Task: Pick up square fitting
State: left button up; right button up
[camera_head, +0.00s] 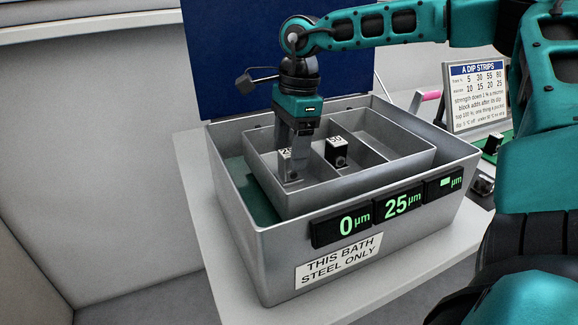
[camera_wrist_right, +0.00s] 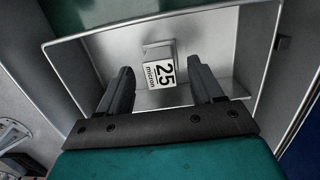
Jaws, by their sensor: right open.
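My right gripper (camera_head: 291,145) reaches down into the left compartment of the inner tray (camera_head: 360,182). It is open, as the right wrist view (camera_wrist_right: 160,78) also shows. A small square block (camera_wrist_right: 160,72) with a white "25 micron" label sits in that compartment. In the wrist view it shows in the gap between the two fingers, with space on both sides. In the head view the fingers partly hide this block (camera_head: 286,155). A second labelled block (camera_head: 336,151) stands in the middle compartment. I cannot tell which piece is called the square fitting. My left gripper is not in view.
The tray sits inside a grey metal bath (camera_head: 240,240) with a raised blue lid (camera_head: 230,60) behind. Its front has a "THIS BATH STEEL ONLY" label (camera_head: 338,259) and displays (camera_head: 355,222) for 0 and 25 µm. A "DIP STRIPS" sign (camera_head: 475,95) stands right. The right compartment looks empty.

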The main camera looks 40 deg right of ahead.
jog(key=shift+a+f, duration=0.1)
jog(key=shift+f, duration=0.65)
jog(key=shift+c, duration=0.4)
jog(key=c, duration=1.1)
